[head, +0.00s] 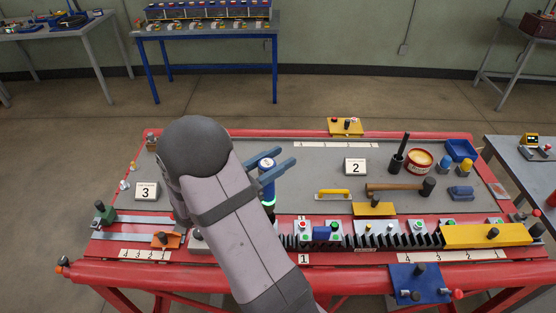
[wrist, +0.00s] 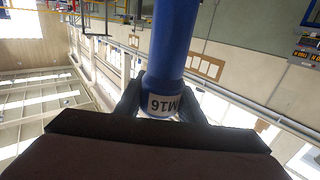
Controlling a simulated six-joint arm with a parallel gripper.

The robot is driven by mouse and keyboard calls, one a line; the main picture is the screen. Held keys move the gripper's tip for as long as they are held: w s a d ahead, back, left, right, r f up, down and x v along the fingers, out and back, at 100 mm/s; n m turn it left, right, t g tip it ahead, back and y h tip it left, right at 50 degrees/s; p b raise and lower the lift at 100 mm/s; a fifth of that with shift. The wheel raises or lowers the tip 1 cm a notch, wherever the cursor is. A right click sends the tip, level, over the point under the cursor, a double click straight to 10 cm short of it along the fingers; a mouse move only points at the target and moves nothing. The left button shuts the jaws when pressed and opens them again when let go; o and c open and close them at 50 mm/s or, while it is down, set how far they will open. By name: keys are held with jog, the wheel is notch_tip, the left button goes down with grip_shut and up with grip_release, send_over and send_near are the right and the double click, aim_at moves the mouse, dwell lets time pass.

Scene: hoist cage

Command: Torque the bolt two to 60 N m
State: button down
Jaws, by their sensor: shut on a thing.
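My gripper (head: 288,157) is above the left-middle of the red-framed bench (head: 200,275). It is shut on a blue cylindrical tool (head: 268,188) with a pale top. In the wrist view the blue tool (wrist: 177,38) runs up between the fingers (wrist: 160,97) and bears a white M16 label. In the head view the tool looks roughly upright, and my arm hides part of its lower end. A row of small stations with red and green tops (head: 335,228) lies along the black toothed strip at the front. I cannot tell which part is bolt two.
Placards 3 (head: 147,191), 2 (head: 355,166) and 1 (head: 304,259) stand on the bench. A hammer (head: 400,189), a yellow-handled bar (head: 333,194), a round tin (head: 419,161) and a blue bin (head: 461,150) lie to the right.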

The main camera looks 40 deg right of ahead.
jog(key=shift+r+p, duration=0.75)
jog(key=shift+r, duration=0.35)
